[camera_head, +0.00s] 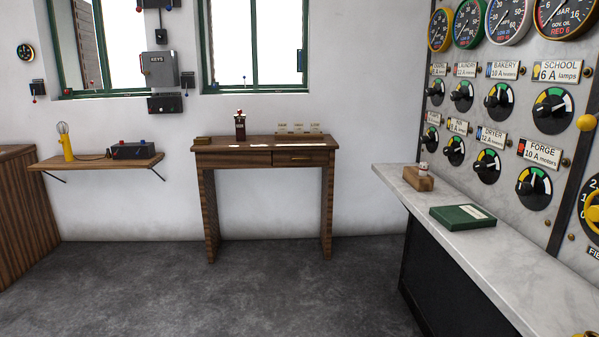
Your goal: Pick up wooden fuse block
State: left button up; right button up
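A small light-brown wooden block (418,182) rests on the pale marble ledge (470,250) at the right, near the ledge's far end. It looks like the wooden fuse block. A small whitish piece with a reddish top (423,168) stands on or just behind it; I cannot tell which. Neither of my grippers is in view.
A green book (463,217) lies on the ledge nearer than the block. Above the ledge rises a marble panel (455,188) with gauges and knobs. A wooden desk (230,150) stands by the back wall, with a shelf (80,163) to its left. The grey floor is clear.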

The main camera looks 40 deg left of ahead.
aim_at(418, 178)
jog(key=u, duration=0.9)
jog(key=i, duration=0.7)
jog(key=u, duration=0.45)
jog(key=i, duration=1.95)
jog(key=z, duration=0.5)
